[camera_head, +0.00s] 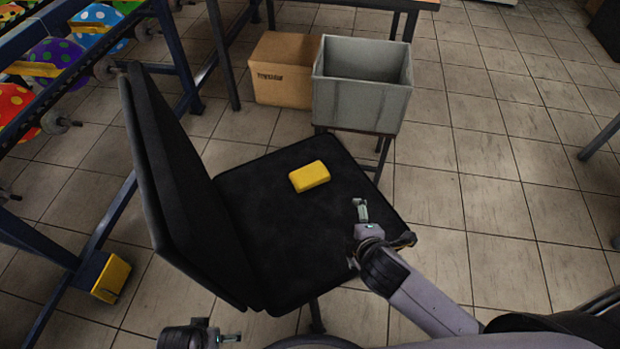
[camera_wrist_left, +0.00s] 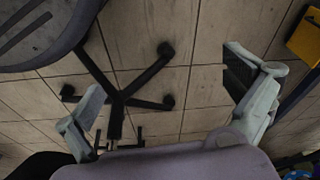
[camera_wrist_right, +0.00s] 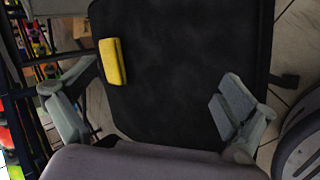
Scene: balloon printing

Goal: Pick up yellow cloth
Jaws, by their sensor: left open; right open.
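The yellow cloth (camera_head: 310,177) is a folded, block-shaped piece lying on the black seat of a chair (camera_head: 290,240) in the head view. It also shows in the right wrist view (camera_wrist_right: 112,62), at the upper left, beyond the left fingertip. My right gripper (camera_head: 375,222) is above the seat's front right part, open and empty, apart from the cloth; its spread fingers show in the right wrist view (camera_wrist_right: 148,95). My left gripper (camera_head: 215,338) is at the bottom edge of the head view. In the left wrist view it is open and empty (camera_wrist_left: 165,85) over the floor and a chair base.
The chair's tall black backrest (camera_head: 175,190) stands left of the cloth. A grey bin (camera_head: 362,105) on a small stand and a cardboard box (camera_head: 280,85) are behind the seat. A rack with colourful balloons (camera_head: 55,55) is at left. Tiled floor at right is mostly clear.

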